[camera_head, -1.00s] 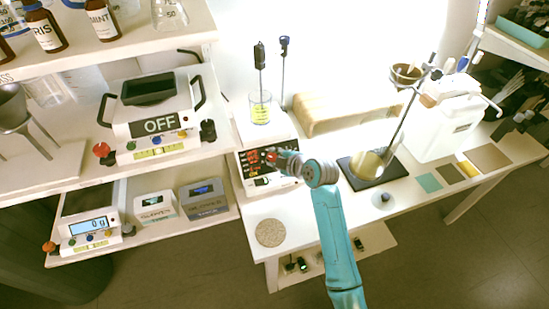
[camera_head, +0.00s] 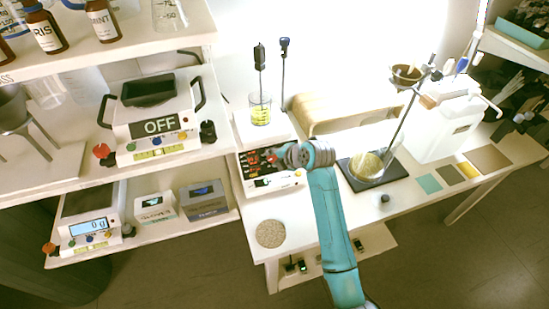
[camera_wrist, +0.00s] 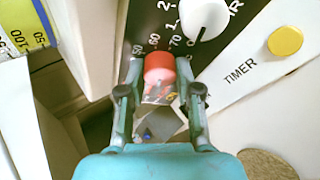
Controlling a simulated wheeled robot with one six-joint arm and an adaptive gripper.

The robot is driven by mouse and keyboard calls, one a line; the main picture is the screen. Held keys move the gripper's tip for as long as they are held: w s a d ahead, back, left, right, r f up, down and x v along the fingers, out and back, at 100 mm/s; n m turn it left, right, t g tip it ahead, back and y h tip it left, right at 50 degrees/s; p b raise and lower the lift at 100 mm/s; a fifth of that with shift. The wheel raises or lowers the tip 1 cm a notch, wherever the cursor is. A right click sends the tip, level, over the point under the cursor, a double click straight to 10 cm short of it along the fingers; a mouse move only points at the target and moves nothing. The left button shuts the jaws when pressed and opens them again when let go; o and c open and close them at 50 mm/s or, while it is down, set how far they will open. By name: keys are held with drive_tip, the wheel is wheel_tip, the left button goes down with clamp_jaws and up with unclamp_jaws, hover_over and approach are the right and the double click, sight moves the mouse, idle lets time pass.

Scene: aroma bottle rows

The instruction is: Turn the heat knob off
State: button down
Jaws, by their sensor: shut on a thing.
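The hotplate (camera_head: 262,187) stands on the white bench, with a dark panel showing red characters on its front. In the wrist view, a red knob (camera_wrist: 160,70) sits on the dark dial panel (camera_wrist: 150,22), which is printed with white numbers. My gripper (camera_wrist: 158,78) is shut on the red knob, one finger on each side. In the head view, my gripper (camera_head: 278,155) is at the hotplate's front panel and hides part of it. A white knob (camera_wrist: 203,18) with a dark pointer line is beside the red one.
A beaker of yellow liquid (camera_head: 260,110) stands on the hotplate. A "TIMER" label (camera_wrist: 240,70) and yellow button (camera_wrist: 285,40) are beside the dial panel. A flask (camera_head: 368,166) stands right of my arm. A round cork mat (camera_head: 270,233) lies in front.

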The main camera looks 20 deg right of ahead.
idle(0.5)
drive_tip(key=c, duration=0.8)
unclamp_jaws()
drive_tip(key=shift+r, duration=0.1)
drive_tip(key=v, duration=1.1)
drive_tip(key=shift+s+d+r, duration=0.15)
drive_tip(key=shift+s+r, duration=0.05)
drive_tip(key=shift+s, duration=0.15)
